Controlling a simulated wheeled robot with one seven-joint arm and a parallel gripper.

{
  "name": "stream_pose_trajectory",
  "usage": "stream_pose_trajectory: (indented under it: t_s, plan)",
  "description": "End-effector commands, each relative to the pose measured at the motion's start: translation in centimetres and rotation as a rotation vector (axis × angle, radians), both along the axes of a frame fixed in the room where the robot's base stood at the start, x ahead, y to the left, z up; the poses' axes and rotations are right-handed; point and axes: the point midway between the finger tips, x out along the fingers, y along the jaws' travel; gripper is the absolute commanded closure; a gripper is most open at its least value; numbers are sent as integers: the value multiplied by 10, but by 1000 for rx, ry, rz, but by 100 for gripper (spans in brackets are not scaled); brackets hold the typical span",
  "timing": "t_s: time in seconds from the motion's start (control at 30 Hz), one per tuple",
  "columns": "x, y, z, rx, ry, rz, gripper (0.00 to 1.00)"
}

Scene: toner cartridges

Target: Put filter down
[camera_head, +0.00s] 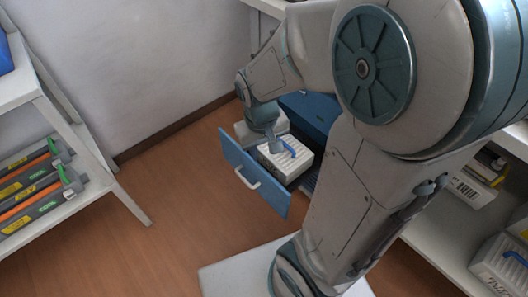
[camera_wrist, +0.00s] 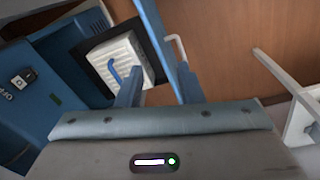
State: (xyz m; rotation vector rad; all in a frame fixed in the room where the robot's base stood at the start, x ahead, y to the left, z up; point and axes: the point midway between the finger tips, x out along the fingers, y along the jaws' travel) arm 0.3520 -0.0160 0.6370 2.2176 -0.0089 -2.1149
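The white ribbed filter (camera_head: 284,162) with a blue handle sits in the open blue drawer (camera_head: 240,166); how its underside rests is hidden. In the wrist view the filter (camera_wrist: 133,57) lies inside the dark drawer interior, its blue handle facing up. My gripper (camera_wrist: 158,90) is open, with a clear gap between its two blue fingers and nothing held. The left finger overlaps the filter's near edge in the picture; I cannot tell if it touches. The drawer's front panel (camera_wrist: 157,35) runs up from near the fingers. In the head view my gripper (camera_head: 271,143) is just above the filter.
The blue cabinet (camera_wrist: 50,90) stands beside the drawer. A white shelf (camera_head: 80,190) with several grey cartridges (camera_head: 35,195) is at left. Another white shelf at right holds boxes and another white, blue-handled filter (camera_head: 500,263). The wooden floor (camera_head: 170,200) before the drawer is clear.

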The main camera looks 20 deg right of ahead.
Motion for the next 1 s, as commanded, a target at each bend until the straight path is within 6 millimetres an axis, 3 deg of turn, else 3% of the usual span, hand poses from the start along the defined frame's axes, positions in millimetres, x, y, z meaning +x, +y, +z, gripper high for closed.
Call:
stream_pose_trajectory:
  t_s: [0.03, 0.2, 0.37, 0.77, 0.87, 1.0]
  plan:
    - [-9, 2, 14, 23, -18, -13, 66]
    - [-38, 14, 43, 58, -40, -27, 66]
    - [-54, 19, 54, 64, -48, -32, 66]
    - [-55, 20, 59, 61, -52, -35, 66]
    - [-54, 19, 73, 58, -61, -40, 66]
    - [-50, 17, 112, 50, -83, -53, 66]
